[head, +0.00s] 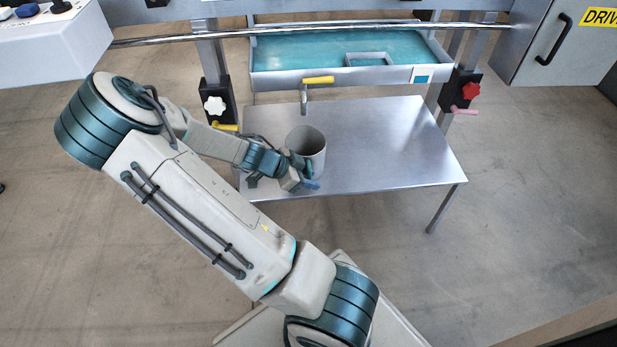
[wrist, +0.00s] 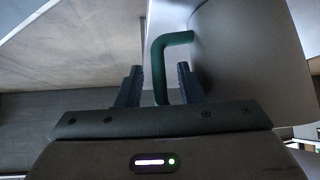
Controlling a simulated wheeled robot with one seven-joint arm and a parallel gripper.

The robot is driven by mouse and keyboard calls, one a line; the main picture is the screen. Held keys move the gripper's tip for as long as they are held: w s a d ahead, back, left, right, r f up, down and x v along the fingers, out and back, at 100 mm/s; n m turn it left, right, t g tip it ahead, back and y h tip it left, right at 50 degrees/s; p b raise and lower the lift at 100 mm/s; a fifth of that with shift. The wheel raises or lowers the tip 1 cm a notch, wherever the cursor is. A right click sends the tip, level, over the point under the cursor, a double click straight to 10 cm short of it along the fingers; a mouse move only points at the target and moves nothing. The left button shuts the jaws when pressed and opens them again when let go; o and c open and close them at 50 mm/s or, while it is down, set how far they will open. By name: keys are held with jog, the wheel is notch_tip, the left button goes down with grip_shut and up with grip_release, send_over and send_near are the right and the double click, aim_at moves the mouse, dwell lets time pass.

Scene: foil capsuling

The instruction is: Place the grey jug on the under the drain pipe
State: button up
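The grey jug (head: 308,146) stands upright on the metal table in the head view, open end up. Just behind its rim in the picture, the drain pipe (head: 304,98) with a yellow lever hangs from the teal tank's front; I cannot tell whether the jug is directly below its outlet. My gripper (head: 304,180) is low at the jug's near side. In the wrist view, the jug's body (wrist: 250,55) fills the right, and its dark green handle (wrist: 159,65) passes between my gripper's fingers (wrist: 159,85). The fingers are apart, with gaps visible beside the handle.
The metal table (head: 400,150) is bare to the jug's right. Above it are the tank (head: 345,72) and a horizontal rail (head: 310,32). Posts with a white knob (head: 214,106) and a red knob (head: 471,90) flank the table. A grey cabinet (head: 535,45) stands at right.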

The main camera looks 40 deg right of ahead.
jog(key=shift+r, duration=0.1)
jog(key=p+v, duration=0.5)
jog(key=v, duration=0.7)
jog(key=s+a+r+n+t+y, duration=0.4)
jog(key=s+a+r+n+y, duration=0.4)
jog(key=n, duration=1.4)
jog(key=s+a+r, duration=0.4)
jog(key=a+r, duration=0.1)
jog(key=r, duration=0.2)
jog(key=shift+s+a+r+y, duration=0.2)
jog(key=shift+a+r+y, duration=0.1)
jog(key=shift+r, duration=0.1)
